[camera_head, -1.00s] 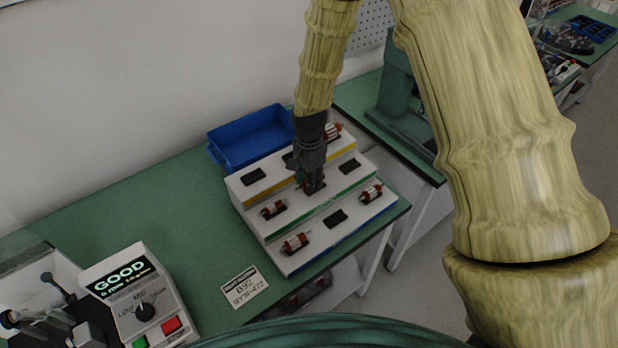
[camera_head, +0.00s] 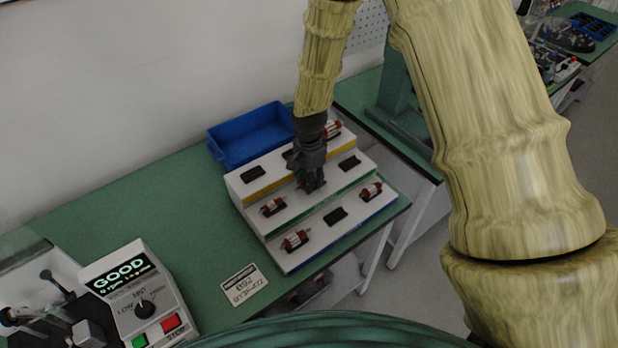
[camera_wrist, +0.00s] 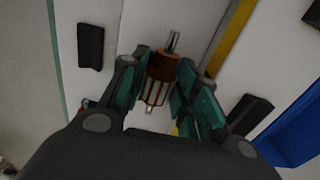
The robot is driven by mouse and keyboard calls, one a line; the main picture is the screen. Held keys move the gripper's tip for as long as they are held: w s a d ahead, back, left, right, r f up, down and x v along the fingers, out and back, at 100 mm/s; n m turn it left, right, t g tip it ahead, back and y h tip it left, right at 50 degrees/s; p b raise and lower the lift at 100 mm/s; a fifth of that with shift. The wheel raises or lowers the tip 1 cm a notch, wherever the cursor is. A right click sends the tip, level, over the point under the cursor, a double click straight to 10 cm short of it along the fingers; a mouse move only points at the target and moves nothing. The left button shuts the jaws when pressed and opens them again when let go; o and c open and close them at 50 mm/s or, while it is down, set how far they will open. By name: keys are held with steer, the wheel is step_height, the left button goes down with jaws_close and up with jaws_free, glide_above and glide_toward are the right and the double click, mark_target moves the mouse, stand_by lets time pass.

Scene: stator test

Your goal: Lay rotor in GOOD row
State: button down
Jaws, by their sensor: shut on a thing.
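My gripper (camera_head: 314,187) is over the middle step of the white stepped rack (camera_head: 238,186), between a seated rotor and an empty slot. In the wrist view my gripper (camera_wrist: 163,98) is shut on a rotor (camera_wrist: 160,78) with a red-brown end, a silver core and a metal shaft. I cannot tell whether this rotor touches the step. The middle step has a green front stripe. Its left slot holds a rotor (camera_head: 273,206); its right slot (camera_head: 349,163) is empty. The spot under my gripper is hidden.
The bottom step has two rotors, left (camera_head: 295,240) and right (camera_head: 372,192), around an empty slot (camera_head: 336,215). The yellow-striped top step has a rotor (camera_head: 331,130) at right. A blue bin (camera_head: 225,150) stands behind. A tester (camera_head: 133,295) reads GOOD. The green table (camera_head: 150,215) is clear at left.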

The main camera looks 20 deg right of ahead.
steer(key=shift+f, duration=0.1)
stand_by(0.3)
steer(key=c, duration=1)
jaws_free()
step_height(320, 180, up, 12)
